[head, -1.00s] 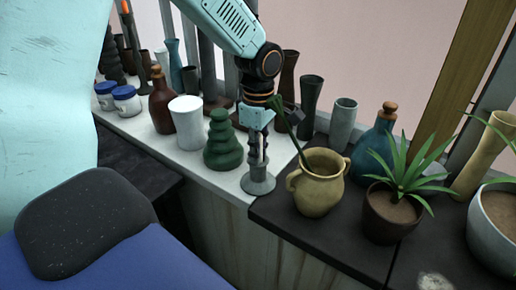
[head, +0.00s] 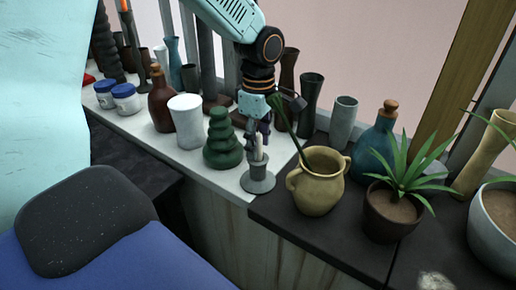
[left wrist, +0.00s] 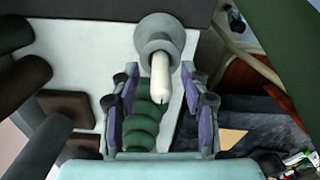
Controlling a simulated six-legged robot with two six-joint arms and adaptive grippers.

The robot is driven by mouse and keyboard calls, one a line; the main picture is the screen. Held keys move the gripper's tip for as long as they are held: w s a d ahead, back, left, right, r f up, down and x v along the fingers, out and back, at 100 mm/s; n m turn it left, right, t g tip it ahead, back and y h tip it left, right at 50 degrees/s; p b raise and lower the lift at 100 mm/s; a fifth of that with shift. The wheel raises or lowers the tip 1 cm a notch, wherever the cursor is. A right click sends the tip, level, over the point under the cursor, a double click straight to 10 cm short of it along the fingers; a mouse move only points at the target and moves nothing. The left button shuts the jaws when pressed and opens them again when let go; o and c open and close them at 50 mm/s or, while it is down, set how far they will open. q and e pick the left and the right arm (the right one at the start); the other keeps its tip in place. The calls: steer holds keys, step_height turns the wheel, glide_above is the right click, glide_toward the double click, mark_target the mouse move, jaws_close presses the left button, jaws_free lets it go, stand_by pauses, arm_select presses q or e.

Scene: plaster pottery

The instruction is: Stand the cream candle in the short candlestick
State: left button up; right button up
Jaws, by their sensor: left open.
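The short grey candlestick (head: 258,183) stands on the white tabletop near its front right corner. It also shows in the left wrist view (left wrist: 148,38). The cream candle (head: 258,150) stands upright in the candlestick; in the left wrist view the candle (left wrist: 160,78) points out of its cup toward the camera. My left gripper (head: 257,136) is open just above, its purple-padded fingers (left wrist: 157,88) apart on either side of the candle's upper part, with gaps visible in the left wrist view. My right gripper is not in view.
A green stacked vase (head: 222,140) and a white cup (head: 187,122) stand close on the left. A yellow two-handled jug (head: 318,185) stands close on the right, with a potted plant (head: 398,215) beyond. Several tall vases line the back.

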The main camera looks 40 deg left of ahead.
arm_select(q)
step_height(320, 180, up, 9)
steer(key=shift+s+r, duration=0.1)
steer(key=shift+r, duration=0.1)
steer(key=shift+d, duration=0.1)
stand_by(1.0)
